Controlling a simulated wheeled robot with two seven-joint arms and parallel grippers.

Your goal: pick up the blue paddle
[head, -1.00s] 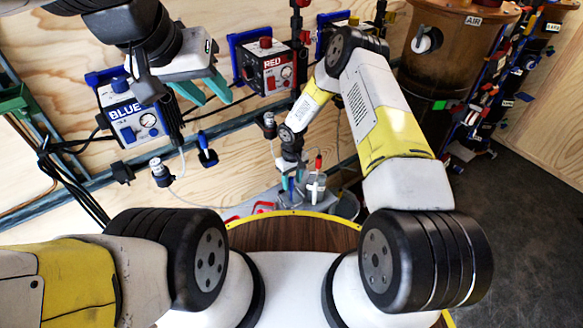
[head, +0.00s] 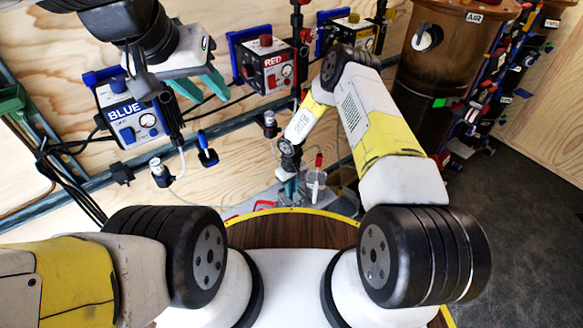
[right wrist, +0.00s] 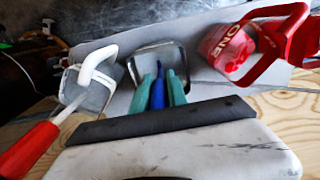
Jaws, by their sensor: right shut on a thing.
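The blue paddle (right wrist: 158,95) shows in the right wrist view as a narrow blue strip between the teal fingers of my right gripper (right wrist: 160,93). The gripper is shut on it. Its far end is at a square metal-rimmed holder (right wrist: 133,62); whether it is still inside I cannot tell. In the head view my right gripper (head: 291,188) is low over the grey tray, and the paddle is hidden there. My left gripper (head: 200,86) is at the upper left in front of the wall, its teal fingers apart and empty.
A red-handled tool (right wrist: 30,145) stands in a holder beside my right gripper. A red lettered container (right wrist: 228,45) is on its other side. BLUE (head: 128,115) and RED (head: 267,66) boxes hang on the wooden wall. A brown AIR tank (head: 440,60) stands right.

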